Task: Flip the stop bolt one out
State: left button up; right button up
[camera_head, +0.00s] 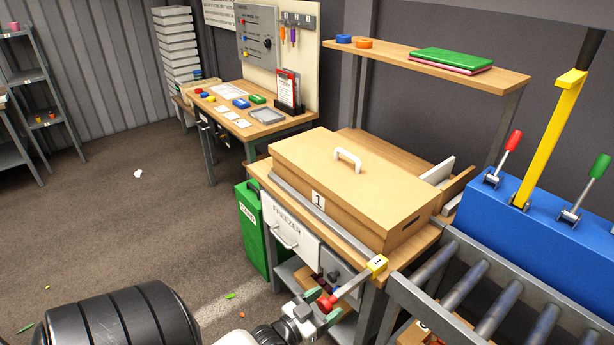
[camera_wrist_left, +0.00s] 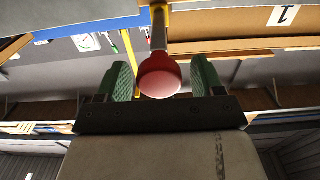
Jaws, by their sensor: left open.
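The stop bolt (camera_head: 352,284) is a grey rod. It runs out from a small yellow block (camera_head: 377,264) marked 1 at the workbench's front corner. It ends in a red knob (camera_wrist_left: 160,77). My left gripper (camera_head: 324,305) has green finger pads and is open. In the left wrist view the red knob is between the two fingers, with a gap visible on each side. In the head view the fingers sit around the knob. My right gripper is not in view.
A cardboard-coloured box (camera_head: 340,185) marked 1, with a white handle, lies on the bench above the freezer drawer (camera_head: 290,235). A roller conveyor (camera_head: 500,295) and a blue lever housing (camera_head: 545,225) stand on the right. A green bin (camera_head: 250,228) stands left of the bench.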

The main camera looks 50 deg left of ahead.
pick_arm(q)
jog(key=s+b, duration=0.1)
jog(key=s, duration=0.8)
jog(key=shift+s+a, duration=0.35)
jog(key=s+d+f+g+y, duration=0.1)
jog(key=s+f+g, duration=0.4)
jog(key=f, duration=0.8)
jog(key=s+d+f+g, duration=0.1)
jog(key=s+f+g, duration=0.3)
jog(key=f, duration=0.9)
jog(key=s+d+f+g, duration=0.4)
jog(key=s+f, duration=0.1)
jog(key=s, duration=0.2)
jog(key=s+d+f+m+g, duration=0.1)
jog(key=s+d+f+g, duration=0.3)
jog(key=s, duration=0.3)
jog(key=shift+s+d+f+m, duration=0.3)
jog(key=shift+s+f, duration=0.1)
jog(key=shift+f, duration=0.5)
